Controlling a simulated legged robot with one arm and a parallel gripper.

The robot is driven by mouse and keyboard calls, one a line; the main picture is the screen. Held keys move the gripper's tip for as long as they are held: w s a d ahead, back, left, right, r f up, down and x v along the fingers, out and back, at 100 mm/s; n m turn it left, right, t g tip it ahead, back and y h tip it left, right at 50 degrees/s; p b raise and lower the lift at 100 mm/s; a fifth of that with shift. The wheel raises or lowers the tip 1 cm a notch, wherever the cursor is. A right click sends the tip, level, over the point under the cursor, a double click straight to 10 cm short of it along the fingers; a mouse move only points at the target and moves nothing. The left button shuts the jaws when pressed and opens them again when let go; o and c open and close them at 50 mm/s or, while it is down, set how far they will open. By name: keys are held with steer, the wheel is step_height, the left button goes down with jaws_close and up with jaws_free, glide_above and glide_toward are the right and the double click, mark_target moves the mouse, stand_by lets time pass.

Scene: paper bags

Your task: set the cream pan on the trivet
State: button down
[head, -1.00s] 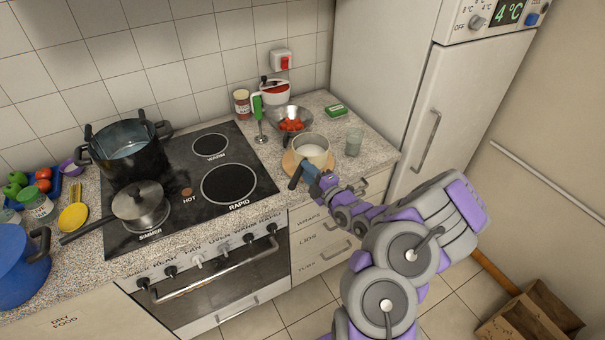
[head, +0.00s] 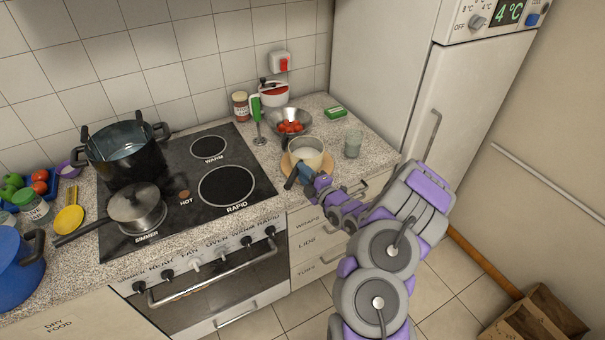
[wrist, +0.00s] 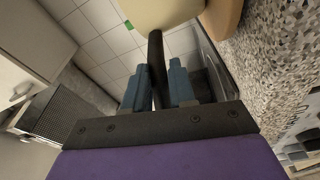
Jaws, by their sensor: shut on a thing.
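The cream pan (head: 308,157) is upright over the round wooden trivet (head: 286,164) on the counter right of the hob. The trivet's edge shows around the pan's base. My gripper (head: 304,174) is on the pan's dark handle, at the front left of the pan. In the wrist view, the two blue fingers of my gripper (wrist: 158,90) are on either side of the dark handle, shut on it. The cream pan's wall (wrist: 160,12) is at the top, close beside the trivet (wrist: 224,20). I cannot tell whether the base touches the trivet.
A metal bowl of red pieces (head: 290,123) stands just behind the pan. A glass (head: 353,142) is to its right and a green hand blender (head: 257,118) behind left.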

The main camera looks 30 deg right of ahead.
steer(key=c, duration=1.1)
jaws_free()
steer(key=shift+d+f, duration=0.15)
steer(key=shift+d, duration=0.5)
steer(key=shift+o, duration=0.8)
steer(key=shift+a, duration=0.75)
steer(key=s+d+p, duration=0.2)
steer(key=s, duration=0.9)
steer(key=shift+s+d, duration=0.35)
steer(key=shift+s, duration=0.05)
